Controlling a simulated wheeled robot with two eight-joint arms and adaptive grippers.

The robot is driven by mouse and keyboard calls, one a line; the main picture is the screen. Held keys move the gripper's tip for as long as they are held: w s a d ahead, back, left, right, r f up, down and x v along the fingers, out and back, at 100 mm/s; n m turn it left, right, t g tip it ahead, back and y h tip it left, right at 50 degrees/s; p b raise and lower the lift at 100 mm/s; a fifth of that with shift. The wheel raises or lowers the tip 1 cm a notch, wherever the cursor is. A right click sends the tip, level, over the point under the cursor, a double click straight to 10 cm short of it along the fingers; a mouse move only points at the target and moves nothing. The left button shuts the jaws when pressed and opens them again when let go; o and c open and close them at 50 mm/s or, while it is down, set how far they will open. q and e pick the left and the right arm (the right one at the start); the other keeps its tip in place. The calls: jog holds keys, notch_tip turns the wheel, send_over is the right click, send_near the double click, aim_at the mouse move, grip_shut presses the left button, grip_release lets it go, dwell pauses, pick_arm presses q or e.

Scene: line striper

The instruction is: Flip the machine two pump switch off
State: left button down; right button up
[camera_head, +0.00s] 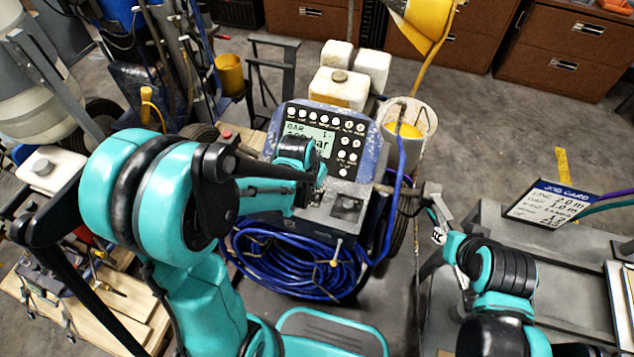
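The blue machine's control panel (346,125) faces me in the middle, with a lit screen reading BAR and several round buttons. Below it is a grey lower plate with a dark square fitting (347,204); I cannot tell whether this is the pump switch or how it is set. My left arm crosses in front of the panel's left side. My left gripper (316,190) is at the lower plate, left of the dark fitting, and its fingers are mostly hidden by my wrist. My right gripper (433,205) is right of the machine, small and apart from the panel; its opening is unclear.
A coil of blue hose (290,268) hangs below the panel. A white bucket (411,128) stands right of the machine. A job card (549,203) stands on the grey table (492,215) at right. Another machine and a wooden pallet (135,305) are at left.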

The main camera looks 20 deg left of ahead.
pick_arm(q)
jog(key=shift+r+p, duration=0.3)
jog(key=shift+r, duration=0.25)
jog(key=w+r+p, duration=0.2)
jog(key=w+r, duration=0.1)
jog(key=s+r+p, duration=0.3)
jog(key=s+r, duration=0.2)
jog(key=s, duration=0.3)
dwell(0.4)
